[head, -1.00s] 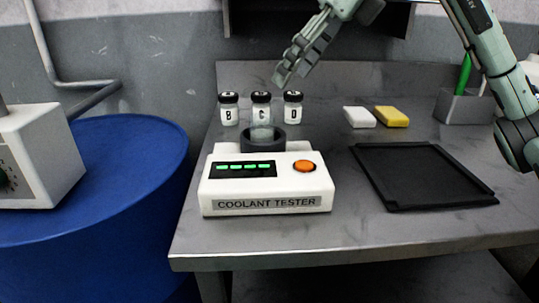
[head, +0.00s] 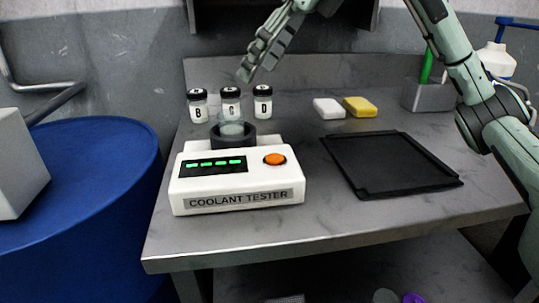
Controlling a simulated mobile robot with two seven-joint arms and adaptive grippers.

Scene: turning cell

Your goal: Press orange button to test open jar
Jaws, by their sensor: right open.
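The white coolant tester (head: 185,190) stands on the bench, with its name on the front label. Its round orange button (head: 274,159) is on the right of the top face, uncovered. Green bars are lit on the black display (head: 213,165). A clear open jar (head: 231,127) stands in the dark ring (head: 233,140) at the tester's back, its lower part hidden by the ring. My right gripper (head: 245,76) is open and empty, pointing down, above and behind the tester near the lidded jars. It is well away from the button. My left gripper is out of view.
Black-lidded jars B (head: 198,109), C (head: 231,104) and D (head: 263,106) stand behind the tester. A white block (head: 329,108), a yellow block (head: 360,106) and an empty black tray (head: 391,164) lie to the right. The bench in front of the tester is clear.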

